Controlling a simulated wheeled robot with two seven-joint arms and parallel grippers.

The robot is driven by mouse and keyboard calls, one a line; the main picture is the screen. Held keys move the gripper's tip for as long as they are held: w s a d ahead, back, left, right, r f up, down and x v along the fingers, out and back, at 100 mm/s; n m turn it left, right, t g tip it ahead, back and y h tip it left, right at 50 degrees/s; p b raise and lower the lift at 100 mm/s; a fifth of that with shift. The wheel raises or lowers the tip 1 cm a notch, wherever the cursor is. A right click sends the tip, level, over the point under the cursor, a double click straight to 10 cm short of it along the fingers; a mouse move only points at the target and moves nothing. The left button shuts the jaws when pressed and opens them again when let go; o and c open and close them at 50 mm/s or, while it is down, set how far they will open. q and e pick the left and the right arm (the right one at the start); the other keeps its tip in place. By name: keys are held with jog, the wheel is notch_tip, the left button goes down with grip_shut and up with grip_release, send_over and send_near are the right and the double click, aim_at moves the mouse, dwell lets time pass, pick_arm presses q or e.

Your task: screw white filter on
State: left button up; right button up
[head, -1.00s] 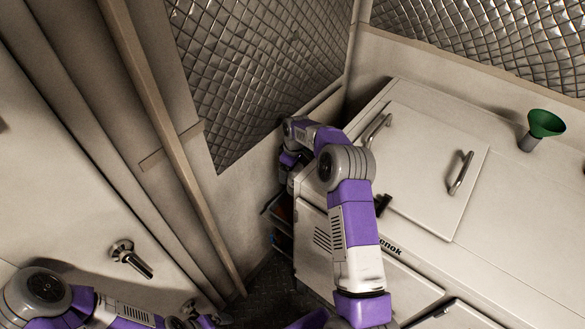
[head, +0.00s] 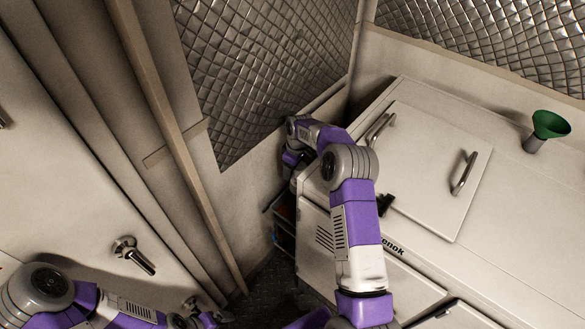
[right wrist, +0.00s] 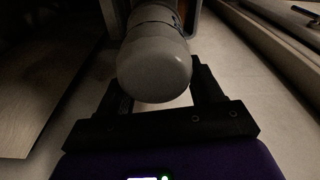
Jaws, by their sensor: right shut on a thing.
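The white filter (right wrist: 155,68) shows in the right wrist view as a pale grey-white cylinder with a rounded near end. My right gripper (right wrist: 158,92) has its black fingers on both sides of the filter and is shut on it. The filter's far end meets a darker part in a frame; whether the threads are engaged cannot be told. In the head view my right wrist (head: 292,158) is down beside the chiller's left end, and the filter and fingers are hidden there.
The white chiller cabinet (head: 470,265) fills the right side, with a handled lid (head: 425,160) and a green funnel (head: 550,124) on top. A quilted metal wall (head: 265,70) stands behind. A door with a metal handle (head: 133,254) is at left. A narrow dark floor gap lies between.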

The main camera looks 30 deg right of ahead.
aim_at(301, 165)
jog(key=m, duration=0.2)
jog(key=d+m, duration=0.1)
jog(key=m, duration=0.1)
jog(key=m+h, duration=0.1)
jog(key=m, duration=0.2)
jog(key=shift+d+f, duration=0.1)
jog(key=shift+d, duration=0.25)
jog(key=m, duration=0.2)
jog(key=d+m, duration=0.1)
jog(key=m, duration=0.4)
jog(key=shift+s+d+h, duration=0.15)
jog(key=shift+d+h, duration=0.2)
jog(key=shift+h, duration=0.05)
jog(key=o, duration=1.2)
jog(key=shift+a, duration=0.1)
